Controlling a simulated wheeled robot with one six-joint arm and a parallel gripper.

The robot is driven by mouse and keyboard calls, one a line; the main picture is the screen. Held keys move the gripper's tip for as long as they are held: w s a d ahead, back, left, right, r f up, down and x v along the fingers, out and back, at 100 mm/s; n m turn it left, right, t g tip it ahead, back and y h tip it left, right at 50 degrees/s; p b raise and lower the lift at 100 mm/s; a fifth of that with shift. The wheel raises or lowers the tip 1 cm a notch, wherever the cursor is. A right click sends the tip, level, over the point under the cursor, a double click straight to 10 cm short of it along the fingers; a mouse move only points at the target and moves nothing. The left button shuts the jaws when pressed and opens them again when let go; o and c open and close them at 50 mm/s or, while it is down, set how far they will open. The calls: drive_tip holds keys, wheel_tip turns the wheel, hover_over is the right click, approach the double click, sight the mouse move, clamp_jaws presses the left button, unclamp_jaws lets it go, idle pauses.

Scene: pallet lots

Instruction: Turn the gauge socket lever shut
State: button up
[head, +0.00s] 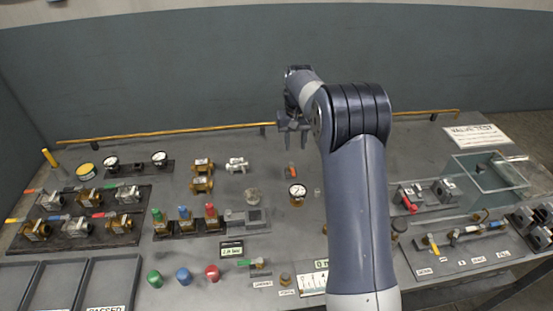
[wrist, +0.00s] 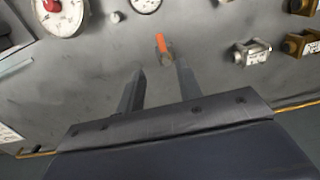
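My gripper (head: 292,130) is above the back middle of the bench. In the wrist view its two fingers (wrist: 160,75) are apart with nothing between them. A small orange-handled piece (wrist: 162,45) lies just beyond the fingertips; it also shows in the head view (head: 291,170). On the right-hand panel are a yellow lever (head: 433,243) and a blue-handled part (head: 456,236). The labels are too small to read, so I cannot tell which is the gauge socket lever or how it is turned. A loose dial gauge (head: 297,191) stands at the middle of the bench.
A clear tank (head: 488,180) and a red-handled clamp (head: 408,199) stand at the right. Brass and steel valves (head: 75,228) with coloured handles fill a left board. My arm hides part of the bench.

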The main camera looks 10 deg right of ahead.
sight(293, 171)
wheel_tip(293, 171, down, 11)
drive_tip(key=shift+w+r+p, duration=0.1)
drive_tip(key=shift+w+p, duration=0.05)
drive_tip(key=shift+p, duration=1)
drive_tip(key=shift+c, duration=0.3)
clamp_jaws()
